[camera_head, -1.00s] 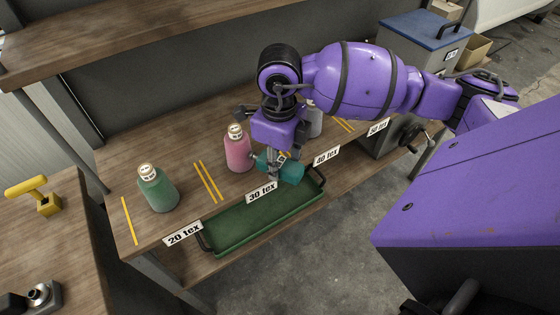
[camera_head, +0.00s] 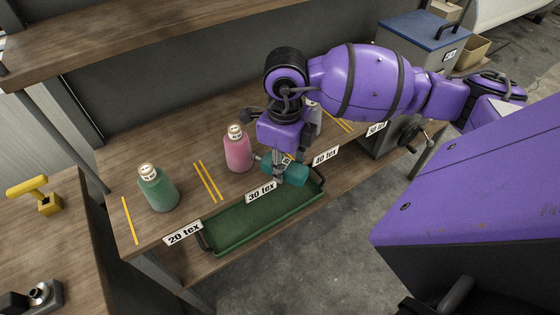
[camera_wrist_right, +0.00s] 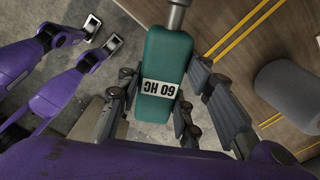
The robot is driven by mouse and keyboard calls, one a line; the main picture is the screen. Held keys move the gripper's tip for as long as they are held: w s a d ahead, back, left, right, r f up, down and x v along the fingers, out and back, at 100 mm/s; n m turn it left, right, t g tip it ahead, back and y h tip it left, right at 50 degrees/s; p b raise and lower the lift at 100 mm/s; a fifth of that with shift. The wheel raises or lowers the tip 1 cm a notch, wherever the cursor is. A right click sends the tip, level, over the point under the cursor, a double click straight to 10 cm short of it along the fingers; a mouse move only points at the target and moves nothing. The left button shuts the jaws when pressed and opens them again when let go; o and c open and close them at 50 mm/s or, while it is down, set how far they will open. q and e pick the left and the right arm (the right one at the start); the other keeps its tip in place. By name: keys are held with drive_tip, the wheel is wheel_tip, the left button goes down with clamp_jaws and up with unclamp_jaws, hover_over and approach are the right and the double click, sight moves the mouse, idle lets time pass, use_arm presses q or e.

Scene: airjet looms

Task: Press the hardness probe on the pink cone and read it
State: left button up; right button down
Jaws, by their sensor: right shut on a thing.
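The pink cone (camera_head: 238,152) stands upright on the wooden bench in the head view, behind the 30 tex label. My right gripper (camera_head: 279,167) is shut on the teal hardness probe (camera_head: 293,172), just right of the cone. The probe's metal tip points left at the cone's side, very close to it; I cannot tell whether they touch. In the right wrist view the probe (camera_wrist_right: 166,58) sits between the gripper's fingers, with a white plate (camera_wrist_right: 159,88) that seems to read 60 HC. The tip runs off the top edge there, and the pink cone is out of view. My left gripper is not in view.
A green cone (camera_head: 158,189) stands to the left. A grey cone (camera_wrist_right: 290,88) is at the right in the wrist view. An empty green tray (camera_head: 235,232) lies below the bench's front edge. An upper shelf (camera_head: 130,35) runs behind.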

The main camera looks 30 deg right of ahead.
sight(307, 172)
drive_tip(key=shift+s+d+r, duration=0.1)
drive_tip(key=shift+s+d, duration=0.5)
drive_tip(key=shift+s, duration=0.3)
drive_tip(key=shift+s+d+p, duration=0.25)
drive_tip(key=shift+s+p, duration=0.1)
drive_tip(key=shift+s, duration=0.1)
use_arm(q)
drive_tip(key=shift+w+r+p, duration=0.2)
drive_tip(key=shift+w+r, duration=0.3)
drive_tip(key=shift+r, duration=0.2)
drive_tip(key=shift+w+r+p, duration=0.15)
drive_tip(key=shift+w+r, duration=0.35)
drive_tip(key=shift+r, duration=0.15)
use_arm(e)
drive_tip(key=shift+s+d, duration=0.35)
drive_tip(key=shift+s, duration=0.2)
drive_tip(key=shift+s+d, duration=0.3)
drive_tip(key=shift+s, duration=0.25)
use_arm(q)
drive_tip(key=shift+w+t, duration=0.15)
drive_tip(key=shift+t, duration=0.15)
